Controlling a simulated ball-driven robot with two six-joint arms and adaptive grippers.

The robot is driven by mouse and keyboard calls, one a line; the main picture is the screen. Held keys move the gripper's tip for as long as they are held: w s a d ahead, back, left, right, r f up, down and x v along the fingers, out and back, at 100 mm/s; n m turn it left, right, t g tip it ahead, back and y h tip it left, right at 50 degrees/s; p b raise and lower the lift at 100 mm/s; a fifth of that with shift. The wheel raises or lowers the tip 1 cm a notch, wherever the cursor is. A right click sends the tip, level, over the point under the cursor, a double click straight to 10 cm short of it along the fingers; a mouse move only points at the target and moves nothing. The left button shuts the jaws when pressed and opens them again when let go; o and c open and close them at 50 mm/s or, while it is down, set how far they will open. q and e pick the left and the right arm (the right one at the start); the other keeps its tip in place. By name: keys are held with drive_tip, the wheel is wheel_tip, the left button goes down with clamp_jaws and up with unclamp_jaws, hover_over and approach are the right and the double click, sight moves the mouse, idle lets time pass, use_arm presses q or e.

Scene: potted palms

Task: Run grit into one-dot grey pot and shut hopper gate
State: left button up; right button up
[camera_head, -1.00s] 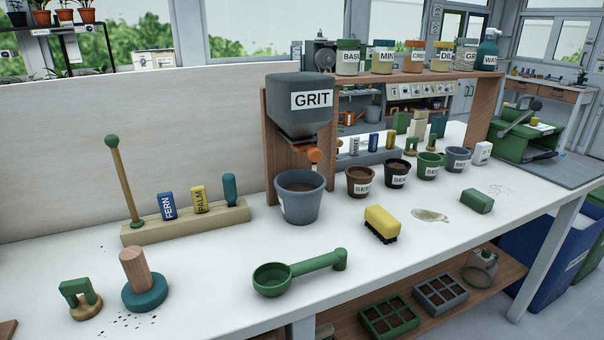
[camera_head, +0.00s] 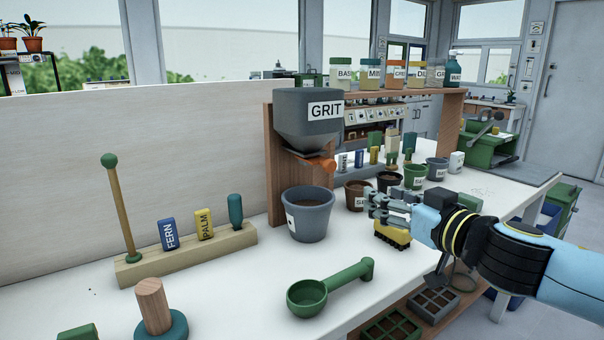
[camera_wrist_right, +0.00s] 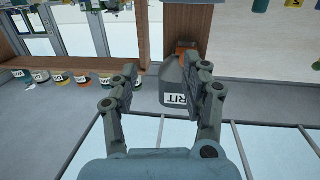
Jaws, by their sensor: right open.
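The grey hopper (camera_head: 309,122) marked GRIT stands on a wooden frame, with an orange gate handle (camera_head: 324,163) below it. A grey pot (camera_head: 308,219) stands under the hopper. It has a white label, partly turned away, whose dots I cannot count, and brown material inside. No falling grit shows. My right gripper (camera_head: 371,205) is open and empty, to the right of the pot and above the yellow brush (camera_head: 392,235). In the right wrist view the hopper (camera_wrist_right: 171,82) appears upside down between and behind the open fingers (camera_wrist_right: 166,75). My left gripper is not in view.
A green scoop (camera_head: 309,295) lies in front of the pot. A wooden rack (camera_head: 190,252) with FERN and PALM blocks stands left. Several small pots, including a brown one (camera_head: 356,195), stand behind my right gripper. The bench between scoop and rack is clear.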

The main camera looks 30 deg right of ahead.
sight(333, 166)
drive_tip(key=w+a+r+y, duration=0.1)
drive_tip(key=w, duration=0.1)
drive_tip(key=w+a+r+p, duration=0.1)
drive_tip(key=w, duration=0.1)
drive_tip(key=w+a+r+n+y, duration=0.1)
drive_tip(key=w, duration=0.1)
drive_tip(key=shift+w+a+r+t+y, duration=0.1)
drive_tip(key=shift+a+t+y, duration=0.2)
drive_tip(key=shift+a+t, duration=0.1)
drive_tip(key=w+b, duration=0.3)
drive_tip(key=w, duration=0.1)
drive_tip(key=shift+w+a, duration=0.15)
drive_tip(key=shift+w, duration=0.25)
drive_tip(key=shift+w+a, duration=0.1)
drive_tip(key=shift+w, duration=0.45)
clamp_jaws()
